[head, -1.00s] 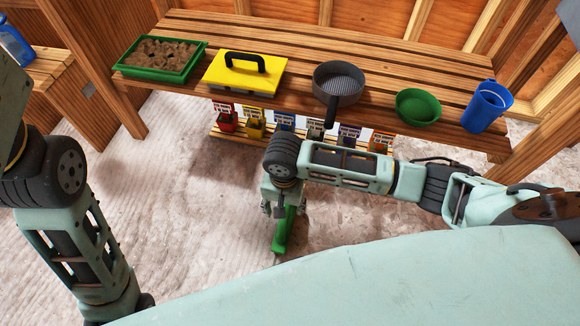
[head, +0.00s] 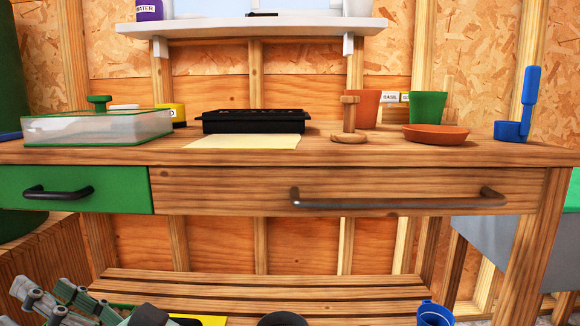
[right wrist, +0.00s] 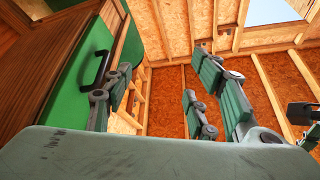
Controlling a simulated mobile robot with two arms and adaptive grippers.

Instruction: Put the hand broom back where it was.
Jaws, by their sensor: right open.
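I cannot make out a hand broom in either view. My right gripper (head: 48,297) is at the bottom left of the head view, below the green drawer (head: 115,188) and its black handle (head: 57,193). In the right wrist view its fingers (right wrist: 160,105) are spread, with nothing between them. There the drawer front (right wrist: 72,90) and handle (right wrist: 103,68) are at the left, beside the left finger; I cannot tell whether they touch. My left gripper is out of view.
The wooden bench (head: 400,152) carries a clear-lidded box (head: 100,127), black tray (head: 252,121), terracotta saucer (head: 436,133), green pot (head: 428,106) and blue scoop (head: 513,130). A wide wooden drawer (head: 235,190) adjoins the green one. Below, the slatted shelf (head: 250,287) holds a blue cup (head: 435,314).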

